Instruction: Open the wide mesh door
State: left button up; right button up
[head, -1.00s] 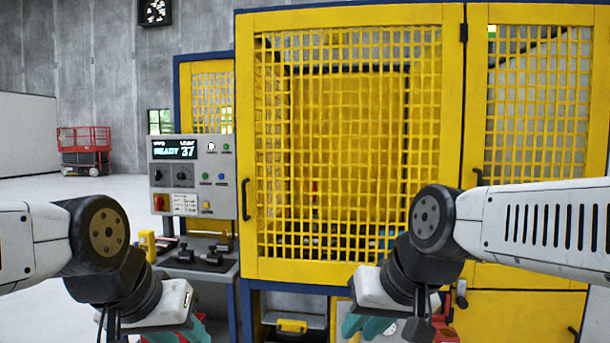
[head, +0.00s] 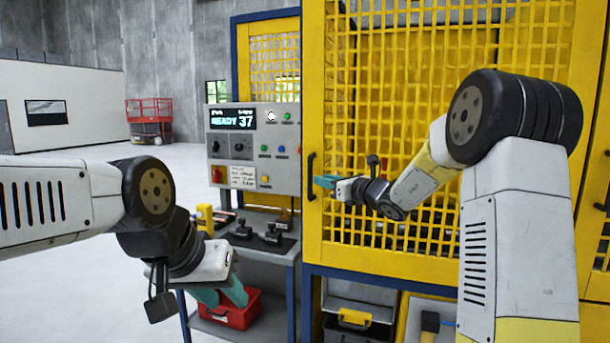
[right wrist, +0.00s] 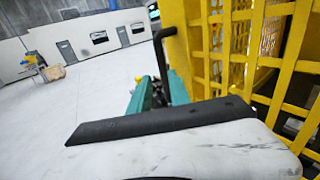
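The wide yellow mesh door (head: 400,262) fills the right of the head view and looks closed. Its black upright handle (head: 311,177) is on the left edge. My right gripper (head: 322,183) is at the handle, its teal fingers pointing left towards it. In the right wrist view the fingers (right wrist: 160,92) stand apart, with the black handle (right wrist: 160,50) rising in line with the gap between them. I cannot tell if they touch it. My left gripper (head: 222,295) hangs open and empty at lower left, in front of the bench.
A grey control panel (head: 253,150) stands left of the door, above a bench with dark fixtures (head: 270,236). A red bin (head: 232,312) is on the bench's lower shelf. A red lift (head: 149,120) is far back. The floor on the left is clear.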

aim_at(311, 176)
jog(key=x, duration=0.8)
jog(key=shift+w+d, duration=0.25)
grip_shut()
dwell(1.1)
